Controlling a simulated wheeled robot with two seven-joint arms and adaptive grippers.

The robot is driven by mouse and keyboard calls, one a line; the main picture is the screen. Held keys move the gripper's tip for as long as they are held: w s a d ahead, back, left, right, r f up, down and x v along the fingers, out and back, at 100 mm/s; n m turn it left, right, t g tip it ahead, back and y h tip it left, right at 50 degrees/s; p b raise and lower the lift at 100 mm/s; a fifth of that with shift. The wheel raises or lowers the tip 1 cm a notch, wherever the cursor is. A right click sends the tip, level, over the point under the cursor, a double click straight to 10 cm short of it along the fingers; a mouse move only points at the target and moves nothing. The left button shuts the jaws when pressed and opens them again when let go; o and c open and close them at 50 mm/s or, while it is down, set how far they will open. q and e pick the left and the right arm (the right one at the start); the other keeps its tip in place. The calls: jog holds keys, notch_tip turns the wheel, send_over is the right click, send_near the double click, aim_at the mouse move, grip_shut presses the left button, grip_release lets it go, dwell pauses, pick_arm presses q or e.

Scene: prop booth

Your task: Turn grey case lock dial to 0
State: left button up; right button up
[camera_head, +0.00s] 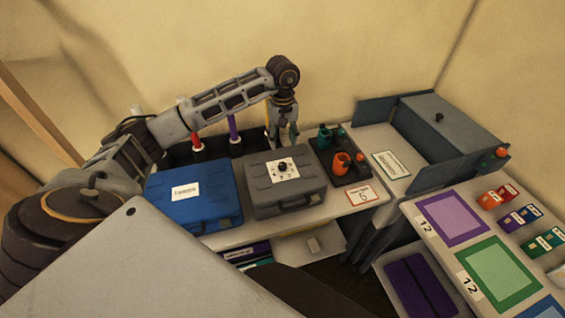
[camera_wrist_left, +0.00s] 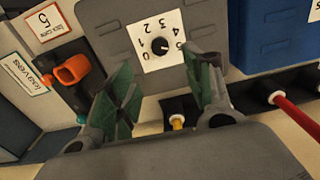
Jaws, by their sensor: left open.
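The grey case (camera_head: 262,200) lies closed on the table, with a white card bearing a black lock dial (camera_head: 283,168) on its lid. In the left wrist view the dial (camera_wrist_left: 159,46) sits among printed digits on the grey case (camera_wrist_left: 116,44). Its pointer is too small to read surely. My left gripper (camera_head: 284,138) points down behind the dial, toward the case's back edge. In the left wrist view its two green-padded fingers (camera_wrist_left: 166,85) are spread and empty, apart from the dial. My right gripper is not in view.
A blue case (camera_head: 210,212) lies left of the grey case. Behind are upright red and purple rods (camera_head: 233,128). Right of the case, a dark tray (camera_head: 350,177) holds teal and orange items. A grey box (camera_head: 450,125) and coloured mats (camera_head: 450,215) are further right.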

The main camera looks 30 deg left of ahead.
aim_at(283, 165)
pick_arm(q)
notch_tip(283, 165, down, 10)
jog(key=shift+r+p, duration=0.1)
jog(key=shift+p, duration=0.95)
jog(key=shift+f, duration=1.1)
jog(key=c, duration=1.1)
jog(key=shift+o, duration=0.2)
